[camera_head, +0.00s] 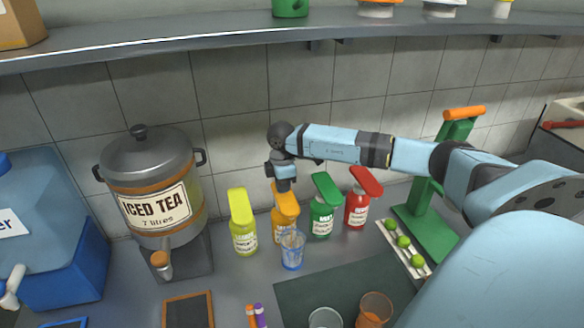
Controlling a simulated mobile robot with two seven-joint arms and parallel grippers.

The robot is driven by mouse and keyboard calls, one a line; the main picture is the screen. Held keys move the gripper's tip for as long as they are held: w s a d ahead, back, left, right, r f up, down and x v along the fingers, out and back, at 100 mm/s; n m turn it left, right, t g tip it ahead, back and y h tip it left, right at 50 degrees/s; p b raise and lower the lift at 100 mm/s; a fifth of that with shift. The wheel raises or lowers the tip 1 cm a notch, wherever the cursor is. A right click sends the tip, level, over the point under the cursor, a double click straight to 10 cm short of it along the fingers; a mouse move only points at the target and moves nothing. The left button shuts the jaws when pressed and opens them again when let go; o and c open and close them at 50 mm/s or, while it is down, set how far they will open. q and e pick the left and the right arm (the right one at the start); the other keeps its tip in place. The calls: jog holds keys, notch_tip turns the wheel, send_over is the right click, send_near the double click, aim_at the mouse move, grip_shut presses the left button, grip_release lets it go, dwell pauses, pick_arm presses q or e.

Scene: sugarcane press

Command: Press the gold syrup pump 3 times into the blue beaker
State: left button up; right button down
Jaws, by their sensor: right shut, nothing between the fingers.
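The gold syrup pump (279,227) stands on the counter between the yellow-green and green bottles, with its orange-gold head (286,204) facing forward. The blue beaker (292,250), clear with a blue tint, stands just in front of it, under the pump head, and overlaps part of the bottle. My right gripper (284,187) points down directly over the gold pump head, with its shut fingers at or very near the head's top. I cannot tell whether they touch. Nothing shows between the fingers. My left gripper is not in view.
A yellow-green bottle (243,236) is at the left, green (322,219) and red (357,211) bottles at the right. An iced tea dispenser (150,190) stands further left. A green press (430,225) and a tray of limes are at the right. Glasses (374,309) stand in front.

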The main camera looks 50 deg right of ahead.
jog(key=shift+f+b, duration=0.65)
jog(key=shift+f, duration=0.65)
jog(key=shift+r, duration=0.1)
jog(key=shift+r+p, duration=1.85)
jog(key=shift+r, duration=0.75)
jog(key=shift+f, duration=0.25)
